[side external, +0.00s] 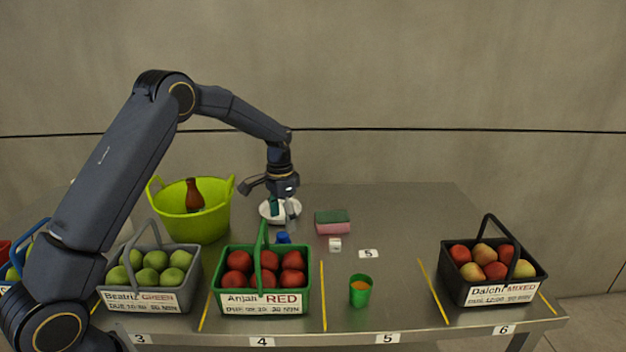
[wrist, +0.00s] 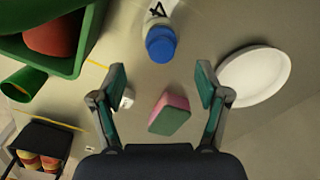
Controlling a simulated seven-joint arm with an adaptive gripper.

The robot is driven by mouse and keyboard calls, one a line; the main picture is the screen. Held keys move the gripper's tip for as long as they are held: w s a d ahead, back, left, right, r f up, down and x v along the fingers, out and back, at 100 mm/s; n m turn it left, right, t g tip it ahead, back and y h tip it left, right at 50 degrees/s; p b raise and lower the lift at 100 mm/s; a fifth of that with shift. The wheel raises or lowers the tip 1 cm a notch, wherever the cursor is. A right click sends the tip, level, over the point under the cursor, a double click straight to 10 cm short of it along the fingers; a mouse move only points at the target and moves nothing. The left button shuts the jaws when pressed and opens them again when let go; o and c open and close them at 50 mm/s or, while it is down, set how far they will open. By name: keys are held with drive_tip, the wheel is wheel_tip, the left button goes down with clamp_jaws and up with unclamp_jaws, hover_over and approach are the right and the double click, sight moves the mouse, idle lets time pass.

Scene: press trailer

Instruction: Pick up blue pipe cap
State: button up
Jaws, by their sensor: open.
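In the wrist view the blue cap (wrist: 161,45) is near the top centre, against a white piece with a black mark (wrist: 158,12). I cannot tell whether the two are joined. My gripper (side external: 288,213) points down above the table, behind the cap and near the white plate. In the wrist view my gripper (wrist: 160,84) is open with nothing between its fingers, and the cap lies beyond the fingertips.
A green basket of red apples (side external: 308,290) stands close in front of the cap. A white plate (wrist: 255,76) and a pink and green sponge (wrist: 170,113) lie nearby. A small white cube (side external: 335,244) is by the sponge. A lime tub (side external: 185,225) stands left; the table's back right is clear.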

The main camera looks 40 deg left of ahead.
sight(283, 234)
drive_tip(key=shift+a+f, duration=0.1)
drive_tip(key=shift+f, duration=3)
drive_tip(key=c, duration=1.3)
